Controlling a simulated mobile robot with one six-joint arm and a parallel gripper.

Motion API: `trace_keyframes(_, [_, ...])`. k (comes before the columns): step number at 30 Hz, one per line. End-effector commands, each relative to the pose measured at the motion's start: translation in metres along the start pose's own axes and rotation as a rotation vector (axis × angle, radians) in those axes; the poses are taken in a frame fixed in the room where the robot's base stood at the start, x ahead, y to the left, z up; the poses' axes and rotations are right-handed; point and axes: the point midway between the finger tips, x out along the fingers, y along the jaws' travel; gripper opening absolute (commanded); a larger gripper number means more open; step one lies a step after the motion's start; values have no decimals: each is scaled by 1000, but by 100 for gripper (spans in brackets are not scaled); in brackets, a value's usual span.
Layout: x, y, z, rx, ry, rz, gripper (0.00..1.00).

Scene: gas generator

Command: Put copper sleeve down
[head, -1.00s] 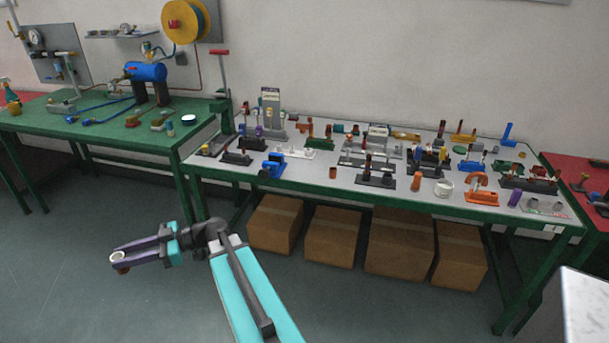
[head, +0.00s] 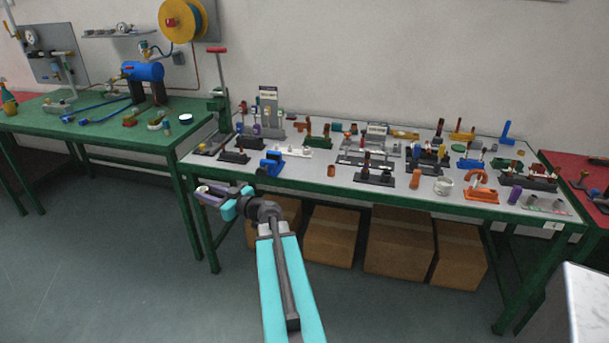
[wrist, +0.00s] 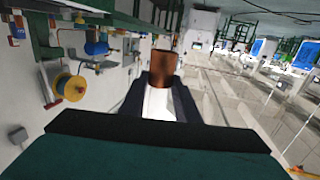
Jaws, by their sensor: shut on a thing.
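My gripper (head: 207,194) is in front of the left end of the grey-topped table (head: 322,182), in the head view, with its jaws pointing left. It is shut on the copper sleeve, a brown piece (wrist: 164,66) that shows between the dark fingertips in the wrist view. In the head view only a small pale ring-like top (head: 202,188) shows at the jaw tips, and the fingers hide the rest. A white part lies between the fingers below the sleeve in the wrist view; I cannot tell what it is.
The grey tabletop holds several fixtures and loose parts, including a blue vise (head: 271,164), a small brown cylinder (head: 331,171), an orange cylinder (head: 415,179) and a white ring (head: 443,186). Cardboard boxes (head: 330,236) stand underneath. A green table (head: 90,125) adjoins at left. Small bare patches show along the front edge.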

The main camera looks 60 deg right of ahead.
Motion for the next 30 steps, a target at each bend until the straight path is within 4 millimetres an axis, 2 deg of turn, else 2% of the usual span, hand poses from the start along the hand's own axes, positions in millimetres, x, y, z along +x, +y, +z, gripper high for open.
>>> trace_keyframes(1, [-9, 21, 2, 3, 1, 54, 7])
trace_keyframes(3, [-21, 48, 4, 6, 1, 129, 7])
trace_keyframes(9, [-64, 122, 10, 16, 0, 339, 7])
trace_keyframes(18, [-146, 216, 24, 32, 0, 639, 7])
trace_keyframes(24, [-188, 252, 31, 38, -1, 770, 7])
trace_keyframes(30, [-202, 263, 33, 40, -1, 814, 7])
